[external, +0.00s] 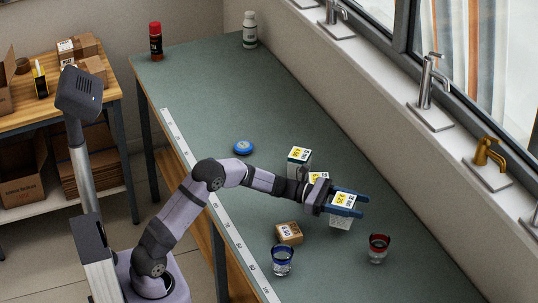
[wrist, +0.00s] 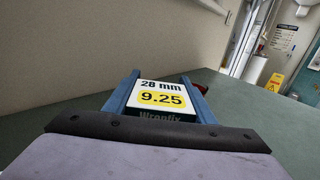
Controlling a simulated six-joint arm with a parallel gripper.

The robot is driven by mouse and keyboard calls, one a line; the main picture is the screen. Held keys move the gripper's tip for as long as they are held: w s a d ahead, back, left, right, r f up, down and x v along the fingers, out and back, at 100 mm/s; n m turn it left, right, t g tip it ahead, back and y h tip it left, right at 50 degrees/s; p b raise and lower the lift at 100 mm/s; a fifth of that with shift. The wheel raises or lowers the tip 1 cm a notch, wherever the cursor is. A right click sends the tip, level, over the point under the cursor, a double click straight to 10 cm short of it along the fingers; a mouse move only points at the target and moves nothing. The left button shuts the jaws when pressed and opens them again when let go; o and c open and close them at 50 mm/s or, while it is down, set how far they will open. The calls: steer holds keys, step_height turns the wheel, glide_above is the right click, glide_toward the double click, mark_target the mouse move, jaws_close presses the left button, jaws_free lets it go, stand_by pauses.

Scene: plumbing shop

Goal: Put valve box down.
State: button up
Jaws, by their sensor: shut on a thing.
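My gripper (external: 363,203) reaches out over the green bench with its two blue fingers shut on a valve box (external: 341,224). The box has a white top label with a yellow patch and a pale body. In the wrist view the same box (wrist: 162,97) sits between the fingers of my gripper (wrist: 160,75), and its label reads 28 mm and 9.25. The box looks about upright and low over the bench top. I cannot tell whether its underside touches the bench.
Similar labelled boxes (external: 299,157) and (external: 318,178) stand just behind my gripper. A blue disc (external: 243,147) lies farther back. The green bench (external: 400,285) is clear at front right.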

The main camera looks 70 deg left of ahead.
steer(key=shift+f, duration=1.75)
steer(key=shift+f, duration=0.15)
steer(key=o, duration=1.4)
steer(key=shift+s, duration=0.1)
steer(key=b+v, duration=0.1)
steer(key=v, duration=1.1)
steer(key=shift+r, duration=0.2)
